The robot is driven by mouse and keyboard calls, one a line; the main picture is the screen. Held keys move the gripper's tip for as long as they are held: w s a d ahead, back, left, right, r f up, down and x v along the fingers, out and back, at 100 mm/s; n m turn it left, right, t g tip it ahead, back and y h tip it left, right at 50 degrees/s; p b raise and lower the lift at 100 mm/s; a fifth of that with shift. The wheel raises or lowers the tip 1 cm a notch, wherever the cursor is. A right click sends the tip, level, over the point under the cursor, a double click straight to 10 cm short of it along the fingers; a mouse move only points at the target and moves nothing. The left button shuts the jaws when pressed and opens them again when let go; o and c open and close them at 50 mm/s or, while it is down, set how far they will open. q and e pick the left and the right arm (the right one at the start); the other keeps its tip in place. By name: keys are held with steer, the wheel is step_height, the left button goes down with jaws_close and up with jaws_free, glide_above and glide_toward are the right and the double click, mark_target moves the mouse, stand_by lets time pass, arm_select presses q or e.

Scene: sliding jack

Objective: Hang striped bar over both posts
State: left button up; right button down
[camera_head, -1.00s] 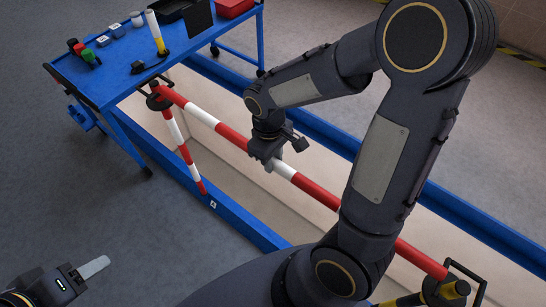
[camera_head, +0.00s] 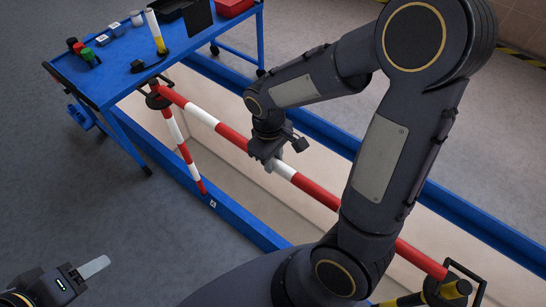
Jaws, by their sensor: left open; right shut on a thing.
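The red and white striped bar (camera_head: 318,194) runs diagonally from upper left to lower right, partly hidden behind my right arm. Its far end lies at the bracket on top of a red and white striped post (camera_head: 180,145). Its near end lies at the bracket of a second post (camera_head: 452,289), yellow and black, at the lower right. I cannot tell whether both ends are seated. My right gripper (camera_head: 272,163) is shut on the bar near its middle. My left gripper (camera_head: 92,267) is at the lower left, away from the bar, open and empty.
A blue cart (camera_head: 112,68) at the upper left carries a yellow and white cylinder (camera_head: 155,32), a red box (camera_head: 232,7) and small items. Below the bar is a pit with blue edge rails (camera_head: 245,222). Grey floor is clear on the left.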

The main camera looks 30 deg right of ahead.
steer(key=shift+f+b, duration=1.55)
steer(key=shift+f, duration=0.45)
steer(key=c, duration=1)
jaws_free()
steer(key=shift+c, duration=0.2)
steer(key=r, duration=0.8)
steer(key=shift+w+a+p, duration=0.1)
steer(key=shift+w+p, duration=0.15)
steer(key=shift+p, duration=0.15)
